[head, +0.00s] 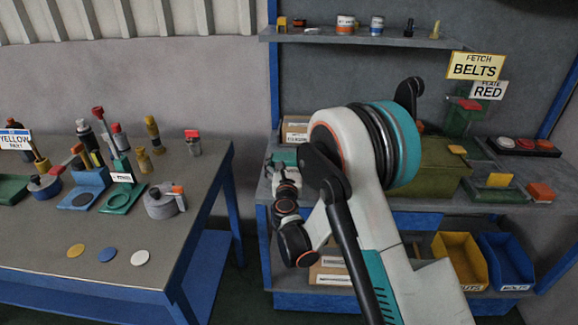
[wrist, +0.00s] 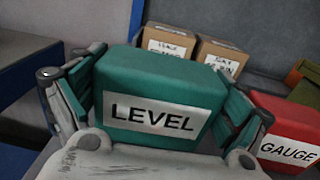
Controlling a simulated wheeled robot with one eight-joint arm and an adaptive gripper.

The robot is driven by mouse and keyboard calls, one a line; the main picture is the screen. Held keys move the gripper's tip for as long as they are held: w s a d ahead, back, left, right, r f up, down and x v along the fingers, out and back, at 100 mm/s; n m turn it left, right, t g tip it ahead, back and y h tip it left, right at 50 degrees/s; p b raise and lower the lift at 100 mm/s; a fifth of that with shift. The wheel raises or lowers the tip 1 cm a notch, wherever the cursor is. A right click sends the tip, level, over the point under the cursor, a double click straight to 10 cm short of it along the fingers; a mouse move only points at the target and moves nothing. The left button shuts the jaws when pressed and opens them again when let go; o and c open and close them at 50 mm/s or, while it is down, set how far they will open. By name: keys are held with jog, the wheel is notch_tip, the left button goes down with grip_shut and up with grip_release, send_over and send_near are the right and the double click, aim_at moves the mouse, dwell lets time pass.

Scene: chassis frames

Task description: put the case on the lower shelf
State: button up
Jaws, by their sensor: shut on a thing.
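The green case labelled LEVEL (wrist: 160,98) fills the middle of the wrist view, with its label facing the camera. My gripper (wrist: 165,105) is shut on it, one finger against each side. In the head view my gripper (head: 284,164) is at the left end of the rack's middle shelf (head: 420,204), and the case is mostly hidden by my arm. I cannot tell whether the case touches the shelf. The lower shelf (head: 300,301) shows below, partly hidden by my arm.
A red case labelled GAUGE (wrist: 287,132) is close on the right, with two cardboard boxes (wrist: 168,50) behind. Yellow (head: 459,262) and blue bins (head: 505,262) and another cardboard box (head: 328,272) sit low on the rack. A cluttered workbench (head: 120,270) stands at left.

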notch_tip(320, 180, up, 17)
jog(key=p, duration=0.6)
jog(key=s+d, duration=0.4)
jog(key=d, duration=0.7)
jog(key=s+d, duration=0.4)
jog(key=d, duration=0.8)
jog(key=shift+s+f, duration=0.15)
jog(key=shift+s, duration=0.05)
jog(key=shift+d, duration=0.1)
jog(key=w+a, duration=0.4)
jog(key=a, duration=0.7)
jog(key=w+a+r, duration=0.1)
jog(key=w+a, duration=0.3)
jog(key=a, duration=0.8)
jog(key=shift+w+r, duration=0.2)
jog(key=shift+a+f, duration=0.1)
